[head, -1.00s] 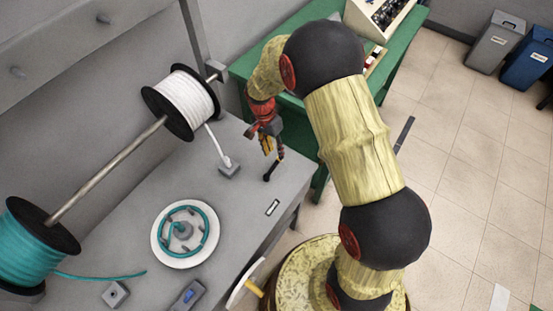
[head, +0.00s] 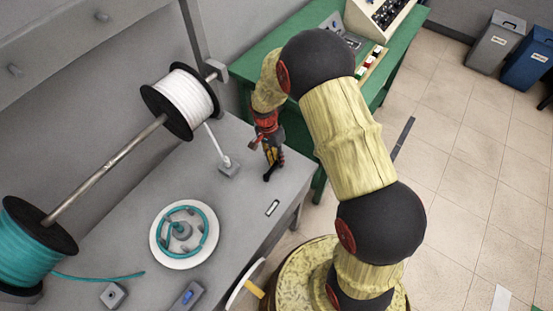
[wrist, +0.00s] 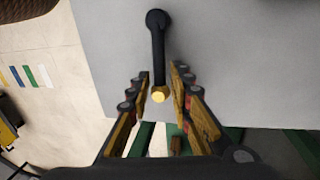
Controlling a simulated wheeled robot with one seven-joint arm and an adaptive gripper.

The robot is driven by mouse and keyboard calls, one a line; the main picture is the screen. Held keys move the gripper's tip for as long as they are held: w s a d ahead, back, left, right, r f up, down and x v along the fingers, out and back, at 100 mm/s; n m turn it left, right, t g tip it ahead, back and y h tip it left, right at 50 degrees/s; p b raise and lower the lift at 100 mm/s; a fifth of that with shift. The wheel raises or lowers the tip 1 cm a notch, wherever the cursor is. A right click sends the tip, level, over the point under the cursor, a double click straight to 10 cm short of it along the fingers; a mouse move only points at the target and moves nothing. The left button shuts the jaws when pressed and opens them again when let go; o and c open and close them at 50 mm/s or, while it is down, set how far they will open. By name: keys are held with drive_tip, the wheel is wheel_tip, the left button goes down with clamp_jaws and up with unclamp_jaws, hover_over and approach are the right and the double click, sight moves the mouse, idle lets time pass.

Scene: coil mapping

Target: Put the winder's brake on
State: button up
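The brake lever is a black bar (wrist: 158,55) with a round black end and a gold tip in the wrist view. In the head view its black foot (head: 267,178) shows at the bench's right edge; the rest is hidden behind my fingers. My gripper (head: 273,160) points down over it. In the wrist view my gripper (wrist: 161,82) is open, its fingers on either side of the lever's gold-tipped end, with gaps visible. The winder's round white plate (head: 157,240) carries a teal coil (head: 170,213) around pegs, to the left on the bench.
The grey bench (head: 150,195) bears a cable guide block (head: 229,169) near the lever, a small label plate (head: 272,208) and a blue-switched box (head: 187,296). White (head: 183,100) and teal (head: 25,245) spools hang behind. A green table (head: 245,77) stands beyond.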

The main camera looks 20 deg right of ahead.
clamp_jaws()
idle(0.4)
drive_tip(key=s+m, duration=0.1)
drive_tip(key=m, duration=0.1)
drive_tip(key=s+d+m+p, duration=0.1)
drive_tip(key=m, duration=0.1)
drive_tip(key=shift+s+d+r+y, duration=0.1)
drive_tip(key=shift+y, duration=0.3)
drive_tip(key=s+m+p, duration=0.1)
drive_tip(key=m, duration=0.1)
drive_tip(key=s+m, duration=0.1)
drive_tip(key=m, duration=0.2)
drive_tip(key=shift+s+d+y+p, duration=0.15)
drive_tip(key=shift+s+y+p, duration=0.25)
drive_tip(key=s+m+p, duration=0.1)
drive_tip(key=m, duration=0.1)
drive_tip(key=s+m+p, duration=0.1)
drive_tip(key=m, duration=0.1)
drive_tip(key=shift+s+a+y, duration=0.25)
drive_tip(key=shift+a+y, duration=0.15)
drive_tip(key=shift+s+a+m+p, duration=0.25)
drive_tip(key=shift+s+m+p, duration=0.1)
drive_tip(key=shift+m+p, duration=0.4)
drive_tip(key=shift+s+a+m+p, duration=0.3)
drive_tip(key=shift+m+p, duration=0.2)
drive_tip(key=shift+m, duration=0.35)
drive_tip(key=shift+s, duration=0.1)
drive_tip(key=shift+o, duration=1.3)
unclamp_jaws()
